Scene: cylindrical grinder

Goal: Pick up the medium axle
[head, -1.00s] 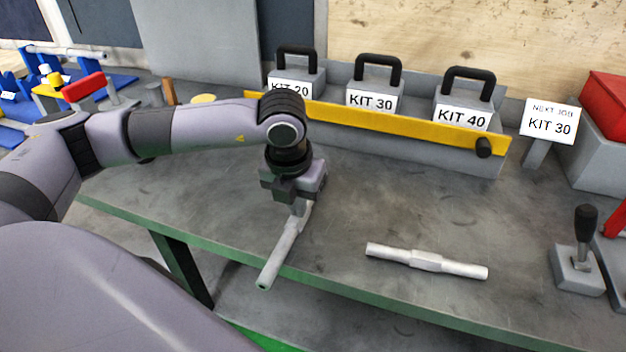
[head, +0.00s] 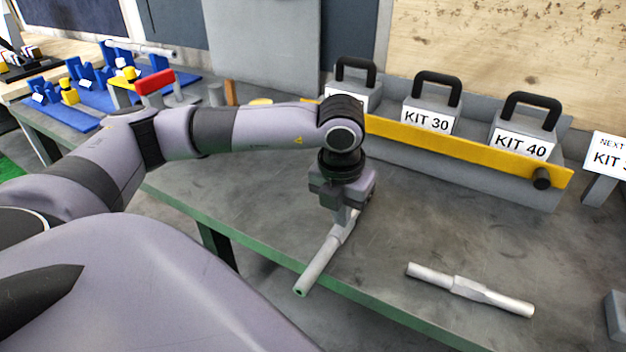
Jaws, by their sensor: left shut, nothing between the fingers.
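A light grey stepped axle (head: 322,262) lies near the front edge of the bench, one end pointing out toward the edge. My left gripper (head: 343,218) points down right at its thicker middle and partly hides it. The fingers look shut, with nothing held between them; whether they touch the axle is unclear. A second, similar axle (head: 470,289) with a thicker middle lies apart to the right. No label shows which axle is the medium one. My right gripper is not in view.
Kit weights with black handles, including KIT 30 (head: 427,119) and KIT 40 (head: 521,143), stand in a rack with a yellow rail (head: 465,148) behind. Blue stands (head: 88,75) are at far left. The grey bench top (head: 440,225) between rack and axles is clear.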

